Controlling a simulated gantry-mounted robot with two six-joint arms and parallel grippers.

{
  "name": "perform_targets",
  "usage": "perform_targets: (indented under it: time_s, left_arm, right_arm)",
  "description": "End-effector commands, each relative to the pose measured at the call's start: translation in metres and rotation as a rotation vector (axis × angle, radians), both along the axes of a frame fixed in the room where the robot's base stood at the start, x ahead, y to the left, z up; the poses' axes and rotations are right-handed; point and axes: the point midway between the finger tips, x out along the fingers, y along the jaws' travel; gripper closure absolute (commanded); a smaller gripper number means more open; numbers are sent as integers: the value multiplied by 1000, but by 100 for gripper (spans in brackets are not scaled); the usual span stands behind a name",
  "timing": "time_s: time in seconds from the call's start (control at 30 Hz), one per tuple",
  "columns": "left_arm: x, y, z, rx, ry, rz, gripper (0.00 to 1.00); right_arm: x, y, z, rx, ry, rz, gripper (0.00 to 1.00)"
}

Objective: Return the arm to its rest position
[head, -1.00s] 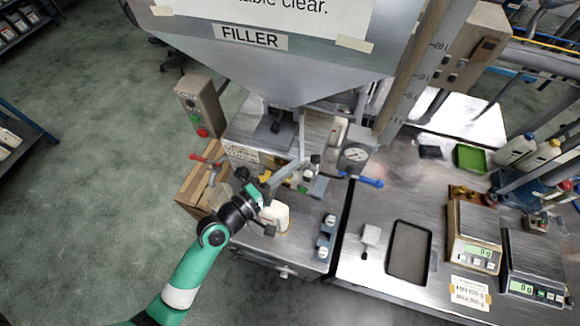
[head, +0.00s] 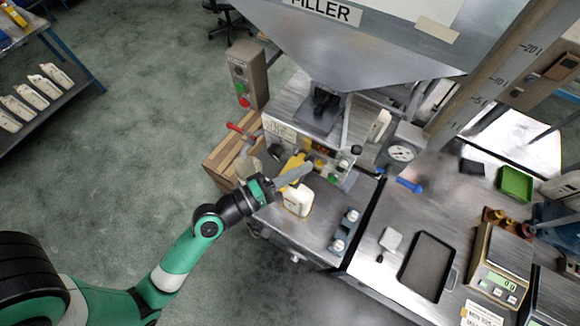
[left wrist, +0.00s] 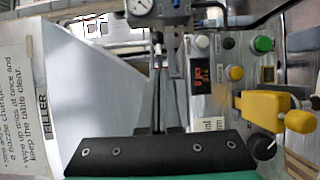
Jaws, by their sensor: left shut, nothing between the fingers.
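My left arm reaches in from the lower left in the head view. Its left gripper (head: 303,171) is shut and empty, pointing right above the filler's metal table (head: 322,230). A white bottle (head: 298,200) stands upright on that table, just below the gripper in the picture; the gripper does not hold it. In the left wrist view the gripper's narrow fingers (left wrist: 157,75) lie together, with nothing between them. My right gripper does not show.
The filler's hopper (head: 370,50) hangs above. A scale (head: 502,265) and tray (head: 428,265) are right.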

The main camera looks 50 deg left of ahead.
Motion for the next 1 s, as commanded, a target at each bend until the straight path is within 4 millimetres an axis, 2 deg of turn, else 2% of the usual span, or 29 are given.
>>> perform_targets:
  time_s: [0.1,0.23,0.67,0.73,0.77,0.87,0.97,1.0]
  left_arm:
    - [-24,-12,-1,0,3,-3,100]
    - [-37,-18,0,-1,2,-2,100]
    - [-41,-19,0,0,-1,0,100]
    - [-39,-21,5,0,-5,-5,100]
    - [-37,-21,10,2,-16,-8,100]
    - [-19,-25,47,12,-95,-25,100]
    - [7,-32,115,36,-247,-47,100]
    - [17,-35,149,57,-320,-53,100]
  right_arm:
    - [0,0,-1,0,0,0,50]
    - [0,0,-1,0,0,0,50]
    - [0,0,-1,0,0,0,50]
    - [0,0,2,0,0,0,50]
    - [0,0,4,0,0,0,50]
    - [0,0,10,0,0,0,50]
    - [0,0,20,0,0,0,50]
    - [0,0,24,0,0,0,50]
